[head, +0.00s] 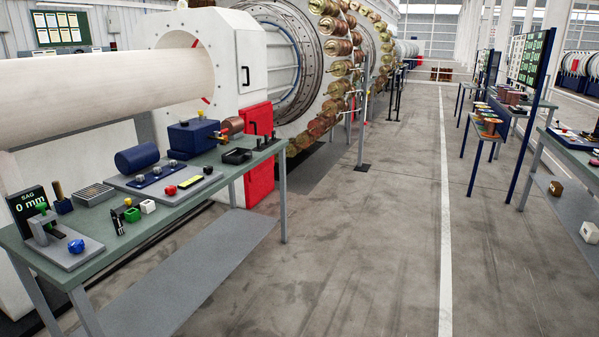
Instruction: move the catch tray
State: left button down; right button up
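Neither of my grippers is in the head view. A small black open tray (237,156) lies on the green-topped bench (160,225), near its far right end. A grey slotted tray (93,193) lies on the same bench toward the left, beside a small blue holder (63,206). No label shows which of these is the catch tray. Both rest on the bench top, with no gripper near them.
The bench carries a blue motor-like unit (193,138), a blue cylinder (137,157), a "SAG 0 mm" display (28,207) and several small parts. A large pale tube (110,90) runs above the bench's back side. The concrete floor (380,240) right of the bench is clear. More benches stand far right.

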aim_at(237, 156)
jog(key=i, duration=1.8)
